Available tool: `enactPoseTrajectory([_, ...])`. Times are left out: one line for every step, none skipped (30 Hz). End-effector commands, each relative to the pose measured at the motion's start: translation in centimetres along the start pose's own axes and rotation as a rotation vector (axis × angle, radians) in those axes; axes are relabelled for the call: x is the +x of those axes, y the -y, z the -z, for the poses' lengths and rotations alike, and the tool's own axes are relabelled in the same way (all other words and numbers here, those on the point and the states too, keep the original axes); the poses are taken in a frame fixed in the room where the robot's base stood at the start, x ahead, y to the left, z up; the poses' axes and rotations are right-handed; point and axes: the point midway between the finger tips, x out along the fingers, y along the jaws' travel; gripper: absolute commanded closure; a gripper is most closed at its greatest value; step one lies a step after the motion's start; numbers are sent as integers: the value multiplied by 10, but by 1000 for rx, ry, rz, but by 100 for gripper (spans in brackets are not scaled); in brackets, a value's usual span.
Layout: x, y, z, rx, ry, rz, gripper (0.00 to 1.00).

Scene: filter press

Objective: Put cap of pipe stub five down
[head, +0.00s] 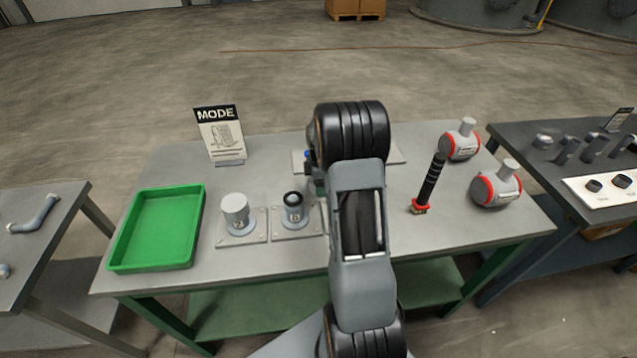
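Two pipe stubs stand on square base plates on the grey table (270,258). The left stub (236,228) has a wide light-grey cap (235,205) over its top. The stub to its right (293,216) shows a dark ring and an open top, with no cap on it. Their numbers are too small to read surely, so I cannot tell which is five. My arm rises through the middle of the view and hides part of the table. My gripper is hidden behind the arm; its fingers and anything in them cannot be made out.
An empty green tray (128,261) lies at the table's left. A MODE sign (220,135) stands behind. Side tables flank left (55,225) and right (520,140). A light plate is partly hidden behind my arm.

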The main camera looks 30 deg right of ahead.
Motion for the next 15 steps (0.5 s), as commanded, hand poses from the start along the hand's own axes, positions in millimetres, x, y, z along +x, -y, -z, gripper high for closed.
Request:
enactPoseTrajectory([3, 0, 0, 1, 0, 0, 50])
enactPoseTrajectory([3, 0, 0, 1, 0, 0, 29])
enactPoseTrajectory([2, 0, 0, 1, 0, 0, 25])
enactPoseTrajectory([2, 0, 0, 1, 0, 0, 22])
enactPoseTrajectory([2, 0, 0, 1, 0, 0, 19])
enactPoseTrajectory([2, 0, -1, 1, 0, 0, 15])
enactPoseTrajectory([2, 0, -1, 1, 0, 0, 12])
enactPoseTrajectory([2, 0, -1, 1, 0, 0, 9])
enactPoseTrajectory([2, 0, -1, 1, 0, 0, 6])
enactPoseTrajectory([2, 0, -1, 1, 0, 0, 4])
enactPoseTrajectory([2, 0, -1, 1, 0, 0, 4])
enactPoseTrajectory([2, 0, -1, 1, 0, 0, 4])
enactPoseTrajectory([2, 0, -1, 1, 0, 0, 4])
enactPoseTrajectory([2, 0, -1, 1, 0, 0, 4])
enactPoseTrajectory([2, 0, -1, 1, 0, 0, 4])
